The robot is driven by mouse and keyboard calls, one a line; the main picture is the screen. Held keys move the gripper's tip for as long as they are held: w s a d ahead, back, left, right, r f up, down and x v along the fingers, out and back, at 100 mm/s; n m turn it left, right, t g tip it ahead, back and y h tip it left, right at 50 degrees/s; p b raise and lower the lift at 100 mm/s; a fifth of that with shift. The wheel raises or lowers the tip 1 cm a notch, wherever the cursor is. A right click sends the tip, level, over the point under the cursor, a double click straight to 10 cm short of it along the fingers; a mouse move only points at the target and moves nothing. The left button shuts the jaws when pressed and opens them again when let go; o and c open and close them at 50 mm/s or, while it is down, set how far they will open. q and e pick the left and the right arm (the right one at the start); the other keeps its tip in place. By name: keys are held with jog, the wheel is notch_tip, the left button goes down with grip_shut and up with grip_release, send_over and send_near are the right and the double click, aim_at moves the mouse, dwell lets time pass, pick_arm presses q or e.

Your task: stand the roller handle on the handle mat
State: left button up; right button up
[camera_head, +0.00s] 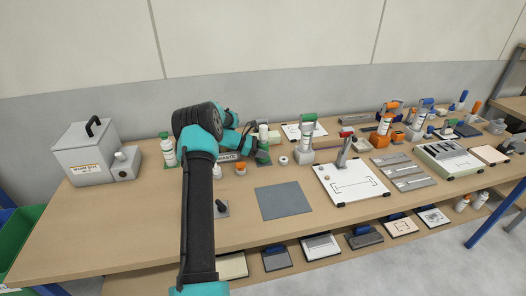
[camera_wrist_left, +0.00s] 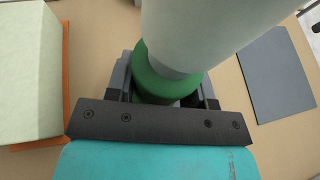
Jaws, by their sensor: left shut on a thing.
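The roller handle shows in the left wrist view as a thick pale cylinder (camera_wrist_left: 205,35) with a green part (camera_wrist_left: 160,78) at its lower end. My left gripper (camera_wrist_left: 165,95) is shut on it around the green part. In the head view my left gripper (camera_head: 250,140) is at the back of the bench, and its forearm hides part of the bench. A flat, bare blue-grey square, apparently the handle mat (camera_head: 283,200), lies in front and to the right of it. The mat also shows at the right of the left wrist view (camera_wrist_left: 278,75). My right gripper is not in view.
A pale block (camera_wrist_left: 30,70) on an orange base stands close left of the gripper in the wrist view. A grey box (camera_head: 85,155) is at the bench's left end. A white board (camera_head: 350,187) with an upright tool lies right of the mat. Several tools crowd the back right.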

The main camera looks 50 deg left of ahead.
pick_arm(q)
jog(key=shift+f, duration=0.35)
jog(key=o, duration=1.3)
jog(key=shift+o, duration=0.2)
